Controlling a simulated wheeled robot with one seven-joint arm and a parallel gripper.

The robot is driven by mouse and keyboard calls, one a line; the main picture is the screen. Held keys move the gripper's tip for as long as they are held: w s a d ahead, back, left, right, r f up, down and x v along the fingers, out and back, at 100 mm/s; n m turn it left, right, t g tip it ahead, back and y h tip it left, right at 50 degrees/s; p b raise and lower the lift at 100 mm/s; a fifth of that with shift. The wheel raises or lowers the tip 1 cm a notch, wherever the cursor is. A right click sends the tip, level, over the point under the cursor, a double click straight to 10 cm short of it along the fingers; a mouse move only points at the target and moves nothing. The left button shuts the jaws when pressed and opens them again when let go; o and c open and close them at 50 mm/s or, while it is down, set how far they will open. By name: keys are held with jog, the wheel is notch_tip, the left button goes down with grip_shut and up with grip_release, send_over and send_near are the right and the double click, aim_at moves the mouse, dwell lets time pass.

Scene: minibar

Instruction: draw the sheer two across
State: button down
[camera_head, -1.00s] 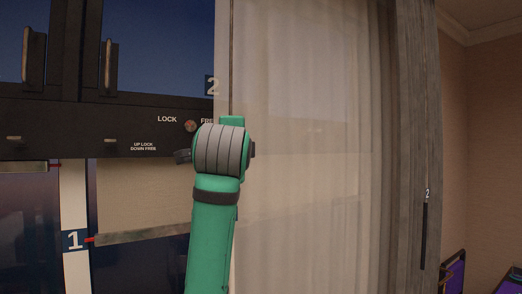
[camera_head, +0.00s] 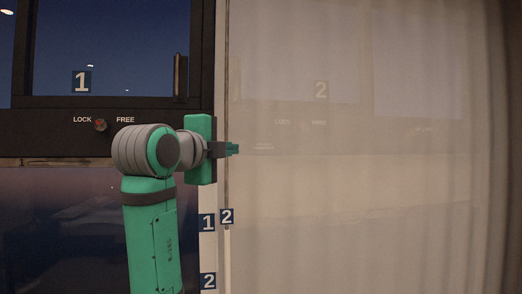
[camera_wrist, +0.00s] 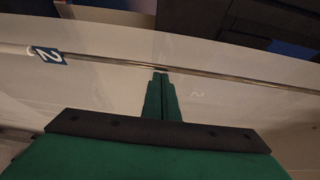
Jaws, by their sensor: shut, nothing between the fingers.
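The sheer two (camera_head: 350,190) is a pale see-through curtain filling the right part of the head view. A thin wand with a blue "2" tag (camera_head: 227,217) hangs along its left edge. My gripper (camera_head: 234,149) is shut, with its fingers pointing right across the wand at the sheer's edge. In the wrist view the shut fingertips (camera_wrist: 160,74) end at the wand (camera_wrist: 110,61), which runs across the picture. Nothing shows between the fingers; I cannot tell whether they touch the wand. The window marked "2" (camera_head: 321,91) shows dimly through the sheer.
The bare window marked "1" (camera_head: 81,82), with a dark frame and a LOCK/FREE knob (camera_head: 100,125), is at the left. A pale post with "1" and "2" tags (camera_head: 208,250) stands just left of the sheer's edge. A dark handle (camera_head: 180,78) is on the window frame.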

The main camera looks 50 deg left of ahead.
jog(key=shift+s+a, duration=0.45)
jog(key=shift+s, duration=0.2)
jog(key=shift+s+a, duration=0.4)
jog(key=shift+s, duration=0.25)
jog(key=w+d, duration=0.3)
jog(key=d, duration=0.1)
jog(key=v, duration=0.9)
jog(key=shift+s, duration=0.25)
jog(key=shift+a, duration=0.1)
